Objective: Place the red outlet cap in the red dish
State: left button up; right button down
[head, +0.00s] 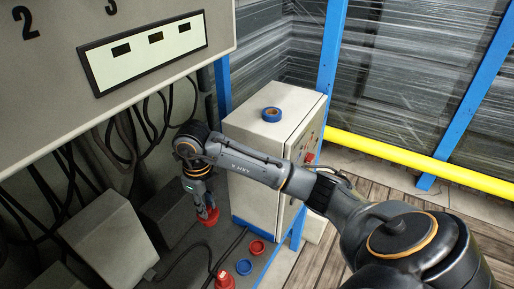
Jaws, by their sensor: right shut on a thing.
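My right gripper (204,206) points down at the left of the grey cabinet. It is shut on a small red thing (208,219), which looks like the red outlet cap; the fingers hide part of it. A small round red dish (257,247) lies on the floor-level surface, to the right of and nearer than the gripper, apart from it. I cannot make out anything inside the dish. My left gripper is not in view.
A blue dish (243,267) lies beside the red one. Another red object (225,282) stands at the bottom edge. A grey cabinet (256,195) with a blue ring (271,114) on top stands behind my arm. Black cables hang at left. A yellow rail (420,165) runs at right.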

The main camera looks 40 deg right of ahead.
jog(key=s+d+f+m+b, duration=0.1)
jog(key=d+f+m+b, duration=0.2)
jog(key=f+m, duration=0.6)
jog(key=s+d+f+m+b, duration=0.1)
jog(key=d+f+m+b, duration=0.3)
jog(key=d+f+m, duration=0.3)
jog(key=s+d+f+m+b, duration=0.1)
jog(key=d+f+m+b, duration=0.2)
jog(key=f+m, duration=0.8)
jog(key=shift+s+d+m+b, duration=0.1)
jog(key=shift+d+m, duration=0.25)
jog(key=shift+m, duration=0.55)
jog(key=shift+s+d+m+b, duration=0.1)
jog(key=shift+d+m, duration=0.2)
jog(key=shift+m, duration=0.6)
jog(key=shift+s+d+m+b, duration=0.1)
jog(key=shift+d+m, duration=0.25)
jog(key=shift+m, duration=0.55)
jog(key=shift+w+f, duration=0.1)
jog(key=shift+f, duration=0.4)
jog(key=shift+p, duration=0.4)
jog(key=shift+f, duration=0.75)
jog(key=c, duration=0.7)
grip_release()
